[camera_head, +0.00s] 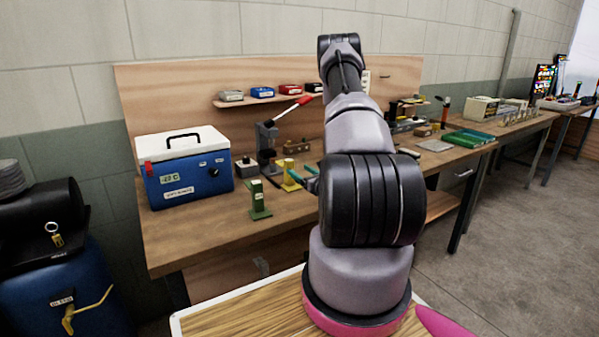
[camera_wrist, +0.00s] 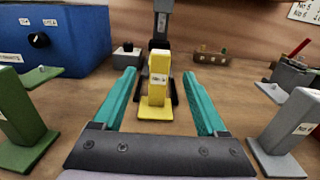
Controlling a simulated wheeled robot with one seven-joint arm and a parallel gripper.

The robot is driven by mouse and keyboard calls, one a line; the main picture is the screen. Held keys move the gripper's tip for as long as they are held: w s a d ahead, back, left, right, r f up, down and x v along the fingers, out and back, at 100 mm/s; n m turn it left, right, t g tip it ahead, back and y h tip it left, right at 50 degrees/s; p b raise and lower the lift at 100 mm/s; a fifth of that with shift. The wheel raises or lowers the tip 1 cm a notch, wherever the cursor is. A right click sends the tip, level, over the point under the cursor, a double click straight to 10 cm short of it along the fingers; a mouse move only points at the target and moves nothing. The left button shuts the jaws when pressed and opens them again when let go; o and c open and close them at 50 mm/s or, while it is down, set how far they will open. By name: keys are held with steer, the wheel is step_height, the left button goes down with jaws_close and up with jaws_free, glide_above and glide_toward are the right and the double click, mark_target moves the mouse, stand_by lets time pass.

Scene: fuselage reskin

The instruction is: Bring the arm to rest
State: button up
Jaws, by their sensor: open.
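My gripper (camera_wrist: 162,108) has two teal fingers spread wide apart in the wrist view. It is open and holds nothing. A yellow stand (camera_wrist: 156,92) is upright on the bench beyond and between the fingers, and I see no contact with it. In the head view my arm reaches up and over the workbench (camera_head: 180,240). There my gripper (camera_head: 292,179) shows only in part as teal fingers left of the arm, close to the yellow stand (camera_head: 290,172). The arm hides much of the bench behind it.
A green stand (camera_head: 259,200) is left of the gripper, and a grey stand (camera_wrist: 288,130) is on the right in the wrist view. A blue cooler box (camera_head: 186,180) with a white lid occupies the bench's left end. A shelf with small boxes (camera_head: 262,92) hangs behind.

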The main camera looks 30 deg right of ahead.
steer(key=w+a+r+n+g+y, duration=0.1)
steer(key=a+r+n+g+y, duration=0.2)
steer(key=a+r+n+y, duration=0.9)
steer(key=s+a+r+n+g+y, duration=0.1)
steer(key=s+a+r+n+g, duration=0.1)
steer(key=s+a+r+g, duration=0.3)
steer(key=s+a+r+n+g+y, duration=0.1)
steer(key=s+a+r+n+g, duration=0.1)
steer(key=a+r, duration=0.5)
steer(key=s+a+r+n+g+h, duration=0.2)
steer(key=s+a+n+g+h, duration=0.1)
steer(key=s+n, duration=0.3)
steer(key=s+a+r+n+g+h, duration=0.2)
steer(key=s+a+n+g, duration=0.15)
steer(key=s, duration=0.45)
steer(key=s+d+r+n+t+h, duration=0.5)
steer(key=s+d+r+h, duration=0.2)
steer(key=h, duration=0.1)
steer(key=shift+d+n+t, duration=0.3)
steer(key=shift+n+t, duration=0.05)
